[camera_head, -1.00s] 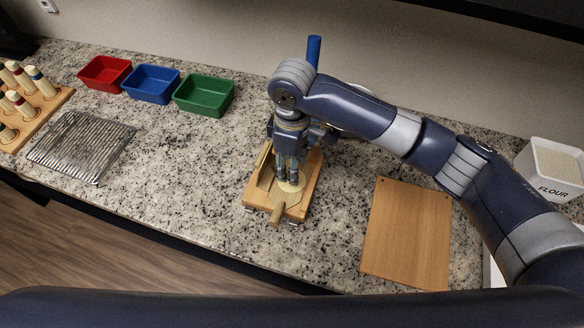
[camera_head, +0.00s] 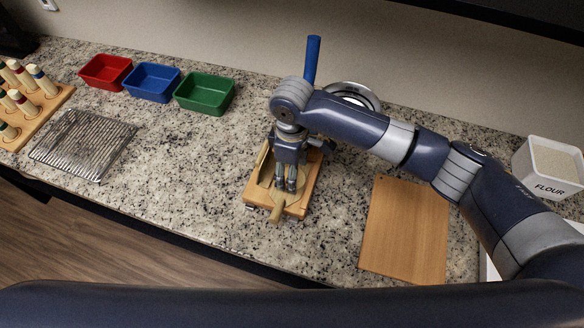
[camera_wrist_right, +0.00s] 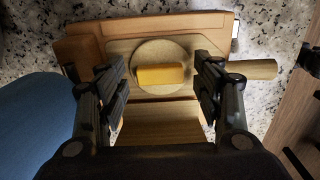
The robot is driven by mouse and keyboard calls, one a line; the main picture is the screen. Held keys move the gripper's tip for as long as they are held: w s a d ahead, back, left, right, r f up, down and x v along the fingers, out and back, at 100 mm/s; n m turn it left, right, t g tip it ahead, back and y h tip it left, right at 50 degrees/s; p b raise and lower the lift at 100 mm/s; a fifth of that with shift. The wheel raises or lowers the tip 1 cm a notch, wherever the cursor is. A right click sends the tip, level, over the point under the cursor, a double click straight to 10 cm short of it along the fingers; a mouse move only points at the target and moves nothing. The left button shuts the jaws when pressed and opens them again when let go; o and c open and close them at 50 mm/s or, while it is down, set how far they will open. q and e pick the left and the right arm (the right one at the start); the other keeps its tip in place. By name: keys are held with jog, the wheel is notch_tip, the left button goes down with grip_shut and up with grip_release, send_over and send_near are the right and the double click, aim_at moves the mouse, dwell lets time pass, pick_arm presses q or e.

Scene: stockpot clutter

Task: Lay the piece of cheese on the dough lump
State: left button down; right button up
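The yellow piece of cheese (camera_wrist_right: 161,74) lies on the pale round dough lump (camera_wrist_right: 165,54) in the right wrist view. The dough lump is on a wooden press with a handle (camera_wrist_right: 252,69). My right gripper (camera_wrist_right: 162,78) is over them, its two fingers apart on either side of the cheese with visible gaps. In the head view my right gripper (camera_head: 290,188) points down over the wooden press (camera_head: 258,196) and hides the cheese and most of the dough. My left gripper is not in view.
A wooden board (camera_head: 405,230) lies right of the press. A flour tub (camera_head: 550,170) stands at the far right. Red (camera_head: 105,71), blue (camera_head: 151,83) and green (camera_head: 205,94) bins, a wire rack (camera_head: 83,145) and a peg stand (camera_head: 40,110) are at left. The counter between is clear.

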notch_tip(320, 180, up, 12)
jog(key=b, duration=0.2)
jog(key=shift+r, duration=0.2)
dwell(0.6)
